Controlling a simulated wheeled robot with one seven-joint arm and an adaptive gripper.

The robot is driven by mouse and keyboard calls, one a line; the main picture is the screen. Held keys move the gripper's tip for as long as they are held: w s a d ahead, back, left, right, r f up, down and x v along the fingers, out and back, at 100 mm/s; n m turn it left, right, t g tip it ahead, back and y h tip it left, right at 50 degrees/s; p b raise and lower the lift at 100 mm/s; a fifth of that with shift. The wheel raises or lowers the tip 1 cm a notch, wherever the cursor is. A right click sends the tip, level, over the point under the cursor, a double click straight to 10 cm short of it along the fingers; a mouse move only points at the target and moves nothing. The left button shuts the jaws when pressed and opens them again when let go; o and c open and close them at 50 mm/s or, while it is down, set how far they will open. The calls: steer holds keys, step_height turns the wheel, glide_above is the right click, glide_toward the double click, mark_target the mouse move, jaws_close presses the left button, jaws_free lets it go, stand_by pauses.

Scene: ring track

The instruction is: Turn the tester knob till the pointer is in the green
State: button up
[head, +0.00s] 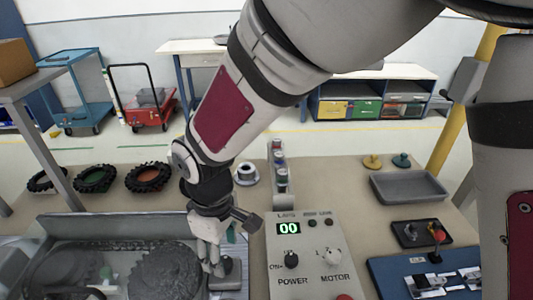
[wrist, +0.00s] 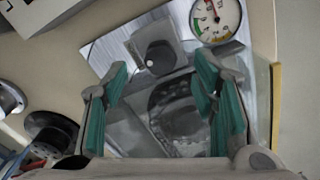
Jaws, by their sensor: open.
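The tester knob (wrist: 158,56) is a dark round knob with a white dot on a grey block, at the upper middle of the wrist view. The tester's round white gauge (wrist: 215,18) is at its upper right, cut by the frame edge; its coloured scale shows, but I cannot tell which band the pointer is in. My gripper (wrist: 163,68) is open, its two green-padded fingers on either side of and a little short of the knob. Contact with the knob cannot be told. In the head view my gripper (head: 214,268) points down beside the control panel, and the gauge is not readable.
The control panel (head: 309,255) with a "00" display, power knob and motor knob stands just right of my gripper. A grey tray of dark machine parts (head: 100,218) is left. A grey bin (head: 408,187) and blue board (head: 388,268) lie right.

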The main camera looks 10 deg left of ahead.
mark_target(225, 263)
step_height(225, 263, down, 6)
steer(key=shift+r, duration=0.15)
steer(key=shift+c, duration=0.3)
steer(key=c, duration=1.1)
